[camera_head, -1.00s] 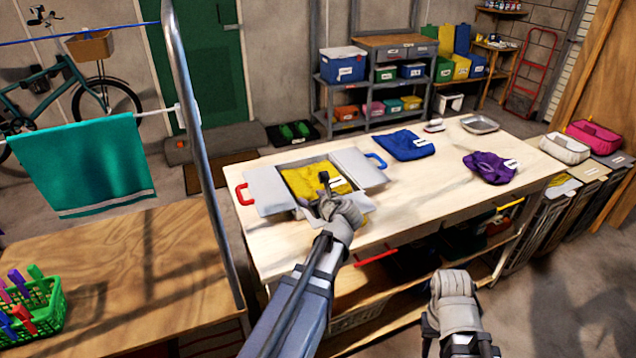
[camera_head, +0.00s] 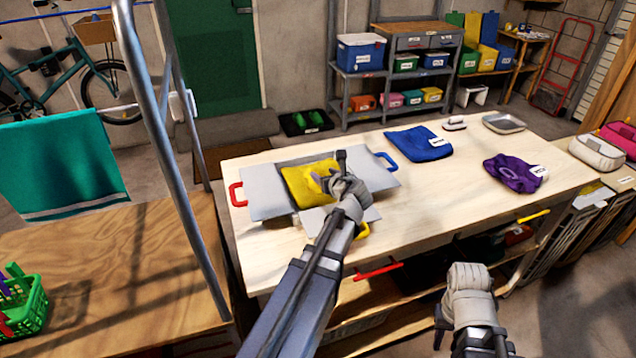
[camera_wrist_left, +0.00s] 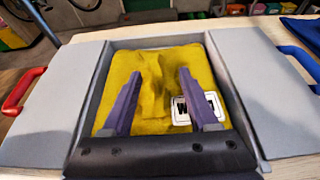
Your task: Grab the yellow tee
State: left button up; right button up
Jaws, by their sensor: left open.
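The yellow tee (camera_head: 305,182) lies folded on the grey folding board (camera_head: 268,200) on the wooden table. In the left wrist view the yellow tee (camera_wrist_left: 150,75) fills the board's middle panel, with a raised ridge of cloth and a white label at its right. My left gripper (camera_head: 338,170) is over the tee's right part. In the left wrist view its two purple fingers (camera_wrist_left: 155,95) are open, with the ridge of cloth between them. Whether they touch the cloth is unclear. My right gripper (camera_head: 468,285) hangs in front of the table, away from the tee; its fingertips are not clear.
The board has red (camera_head: 237,194), blue (camera_head: 386,161) and yellow (camera_head: 362,230) handles. A blue garment (camera_head: 418,144) and a purple garment (camera_head: 514,173) lie to the right. A metal tray (camera_head: 503,122) is at the back. A metal post (camera_head: 170,150) stands left.

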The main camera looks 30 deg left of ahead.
aim_at(318, 170)
pick_arm(q)
jog(key=shift+b+x, duration=0.9)
jog(key=shift+x, duration=2.05)
jog(key=shift+s+a+r, duration=0.1)
jog(key=shift+s+a, duration=0.05)
jog(key=shift+s, duration=0.05)
grip_shut()
